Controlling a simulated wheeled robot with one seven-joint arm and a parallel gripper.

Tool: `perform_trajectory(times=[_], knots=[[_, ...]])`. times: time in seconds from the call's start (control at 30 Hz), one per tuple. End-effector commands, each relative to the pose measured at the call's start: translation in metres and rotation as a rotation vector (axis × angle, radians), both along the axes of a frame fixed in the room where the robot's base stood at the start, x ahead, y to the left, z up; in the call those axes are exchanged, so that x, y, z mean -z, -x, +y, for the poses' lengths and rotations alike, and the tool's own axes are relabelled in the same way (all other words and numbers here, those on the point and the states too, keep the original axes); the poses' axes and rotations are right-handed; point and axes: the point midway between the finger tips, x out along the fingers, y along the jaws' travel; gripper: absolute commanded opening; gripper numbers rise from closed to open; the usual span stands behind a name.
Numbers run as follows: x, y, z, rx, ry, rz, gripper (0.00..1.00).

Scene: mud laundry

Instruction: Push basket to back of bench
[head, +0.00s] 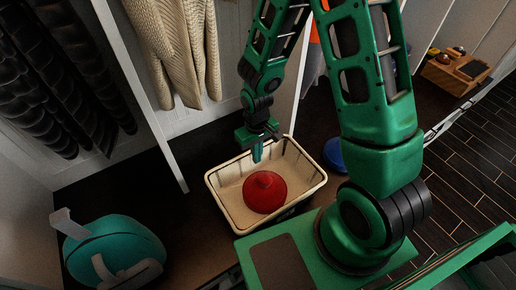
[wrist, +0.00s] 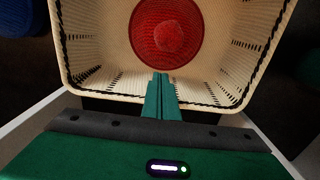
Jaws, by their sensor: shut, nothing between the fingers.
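The cream basket (head: 222,204) sits on the dark bench (head: 188,222) and holds a red knitted hat (head: 265,191). In the wrist view the basket (wrist: 92,62) fills the upper middle, with the red hat (wrist: 168,35) inside it. My gripper (head: 257,155) is shut and empty, pointing down at the basket's far side in the head view. In the wrist view its closed fingertips (wrist: 161,76) overlap the basket's near wall and interior. I cannot tell whether they touch it.
A teal bag (head: 115,247) stands on the left. A blue round item (head: 333,154) lies right of the basket. A beige sweater (head: 172,45) and dark jackets (head: 50,75) hang behind. A white divider post (head: 150,110) stands left of the basket. A wooden crate (head: 456,75) is at the far right.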

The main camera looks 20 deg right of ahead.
Motion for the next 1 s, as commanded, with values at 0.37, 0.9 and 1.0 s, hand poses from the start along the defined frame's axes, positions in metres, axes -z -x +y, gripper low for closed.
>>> perform_trajectory(times=[0.37,0.9,1.0], knots=[[0.052,0.001,0.000,0.001,0.001,0.003,0.00],[0.055,-0.040,0.007,0.001,0.000,-0.001,0.00],[0.055,-0.040,0.007,0.001,0.001,-0.001,0.00]])
